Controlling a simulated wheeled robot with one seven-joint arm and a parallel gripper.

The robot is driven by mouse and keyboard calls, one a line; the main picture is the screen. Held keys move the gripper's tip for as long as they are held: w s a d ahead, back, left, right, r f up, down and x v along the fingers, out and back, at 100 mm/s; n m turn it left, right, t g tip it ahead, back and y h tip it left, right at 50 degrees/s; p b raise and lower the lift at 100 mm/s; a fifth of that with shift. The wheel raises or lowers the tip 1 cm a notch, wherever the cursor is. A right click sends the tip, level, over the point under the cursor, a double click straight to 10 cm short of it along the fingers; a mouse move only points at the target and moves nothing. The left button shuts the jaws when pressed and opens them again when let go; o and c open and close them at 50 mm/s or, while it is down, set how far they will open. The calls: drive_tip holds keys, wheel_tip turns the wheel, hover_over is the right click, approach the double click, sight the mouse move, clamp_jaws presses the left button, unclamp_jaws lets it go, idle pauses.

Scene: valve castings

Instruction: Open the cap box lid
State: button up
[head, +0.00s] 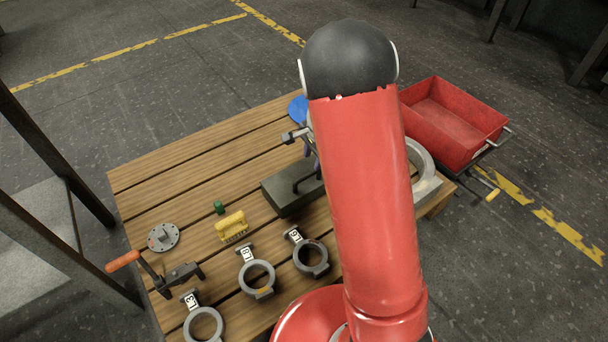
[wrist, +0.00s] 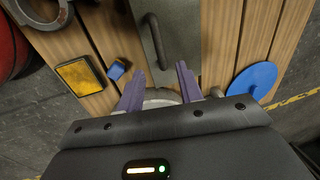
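The cap box (head: 283,197) is a dark grey-green box on the wooden table, partly hidden behind my arm in the head view. Its lid looks shut, with a dark bar handle (head: 304,180) on top. In the wrist view the grey lid (wrist: 182,35) and its handle (wrist: 155,42) lie just beyond my fingertips. My gripper (wrist: 158,84) is open, its two purple fingers apart on either side of the handle's near end. I cannot tell whether they touch the lid. A pale rounded part shows between the finger bases.
A yellow brush-like block (head: 232,226), a small green piece (head: 219,207), a grey flange (head: 163,237) and several ring castings (head: 257,277) lie left and front of the box. A blue disc (wrist: 251,81) lies beyond it. A red cart (head: 452,120) stands right of the table.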

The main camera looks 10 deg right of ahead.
sight(309, 174)
drive_tip(key=f, duration=0.2)
drive_tip(key=w+f+b, duration=0.1)
drive_tip(key=f, duration=0.4)
drive_tip(key=shift+w+a+f+b, duration=0.25)
drive_tip(key=shift+f+b, duration=0.1)
drive_tip(key=shift+b, duration=0.05)
drive_tip(key=shift+c, duration=0.2)
clamp_jaws()
